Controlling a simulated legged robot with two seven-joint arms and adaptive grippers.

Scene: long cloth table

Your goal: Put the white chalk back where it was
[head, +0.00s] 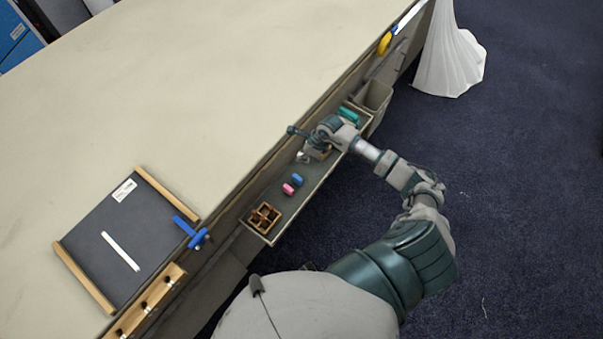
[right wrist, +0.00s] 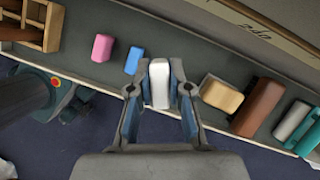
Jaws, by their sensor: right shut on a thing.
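My right gripper (head: 308,152) is over the narrow grey tray (head: 286,211) along the table's side. In the right wrist view this gripper (right wrist: 159,96) is shut on the white chalk (right wrist: 159,80), which sits between its two fingers. The chalk is in the gap between a blue chalk (right wrist: 133,60) on the left and a tan block (right wrist: 222,95) on the right. I cannot tell whether the chalk touches the tray floor. In the head view the gripper mostly hides it. My left gripper is not in view.
A pink chalk (right wrist: 103,47) and a wooden divided box (head: 264,217) are farther left in the tray. A brown block (right wrist: 258,107) and grey and green pieces lie to the right. A black slate (head: 85,245) with a white strip lies on the table, beside a blue clamp (head: 190,231).

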